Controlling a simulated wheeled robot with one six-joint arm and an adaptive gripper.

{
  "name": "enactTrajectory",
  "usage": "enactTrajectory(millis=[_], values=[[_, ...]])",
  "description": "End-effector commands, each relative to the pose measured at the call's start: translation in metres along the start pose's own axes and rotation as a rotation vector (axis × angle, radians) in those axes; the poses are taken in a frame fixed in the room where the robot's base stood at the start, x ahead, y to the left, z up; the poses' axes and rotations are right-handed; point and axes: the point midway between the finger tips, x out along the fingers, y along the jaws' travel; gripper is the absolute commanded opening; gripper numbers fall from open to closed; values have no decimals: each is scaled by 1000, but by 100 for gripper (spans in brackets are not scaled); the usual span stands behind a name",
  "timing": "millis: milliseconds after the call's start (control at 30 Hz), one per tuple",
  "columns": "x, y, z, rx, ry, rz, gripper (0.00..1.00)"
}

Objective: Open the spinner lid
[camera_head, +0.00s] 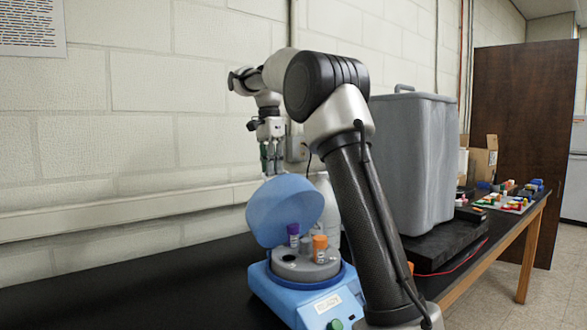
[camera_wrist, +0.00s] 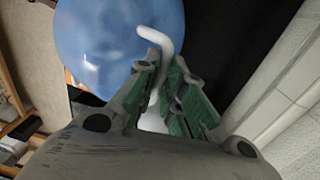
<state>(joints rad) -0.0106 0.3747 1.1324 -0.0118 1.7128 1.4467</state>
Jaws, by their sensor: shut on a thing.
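The spinner (camera_head: 318,298) is a blue and white machine on the black bench in the head view. Its blue lid (camera_head: 284,208) stands tilted up at the back, so the grey rotor (camera_head: 300,268) shows. A purple-capped tube (camera_head: 293,232) and an orange-capped tube (camera_head: 320,248) stand in the rotor. My gripper (camera_head: 270,165) is above the lid's upper edge. In the wrist view the lid (camera_wrist: 115,45) is a blue dome ahead of my gripper (camera_wrist: 168,72), whose green-padded fingers are close together. A white curved piece (camera_wrist: 158,38) lies at the fingertips; whether it belongs to the lid is unclear.
A white bottle (camera_head: 328,205) stands close behind the spinner. A large grey container (camera_head: 415,165) stands to the right on a black slab. Colourful small items (camera_head: 510,195) lie farther along the bench. The wall is close behind; the bench at left is clear.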

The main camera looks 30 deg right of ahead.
Motion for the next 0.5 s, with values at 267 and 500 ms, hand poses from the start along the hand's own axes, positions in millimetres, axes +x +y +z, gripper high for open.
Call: enactTrajectory(millis=[267, 500], values=[[11, -36, 7, -6, -5, 41, 0], [15, -51, 7, -7, -4, 115, 0]])
